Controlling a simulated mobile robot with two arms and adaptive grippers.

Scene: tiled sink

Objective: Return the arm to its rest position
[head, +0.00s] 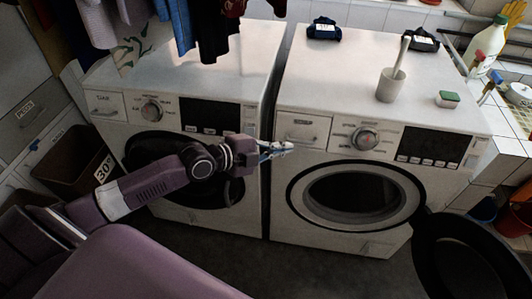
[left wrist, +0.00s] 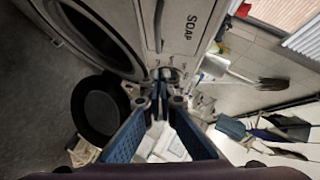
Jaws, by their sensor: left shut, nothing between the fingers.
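My left gripper (head: 280,149) hangs in the air in front of the two washing machines, near the gap between them. Its fingers are shut and hold nothing. In the left wrist view the blue-padded fingers (left wrist: 161,95) come together at their tips, with nothing between them. My left arm (head: 150,187) reaches in from the lower left, stretched in front of the left washing machine (head: 110,72), and hides part of its dark round door. The right washing machine (head: 340,75) stands just beyond the gripper. My right gripper is not in view.
The right machine's round door (head: 468,262) stands open to the right. Clothes (head: 170,20) hang over the left machine. A brown bin (head: 75,165) stands at left. Dark floor is clear in front.

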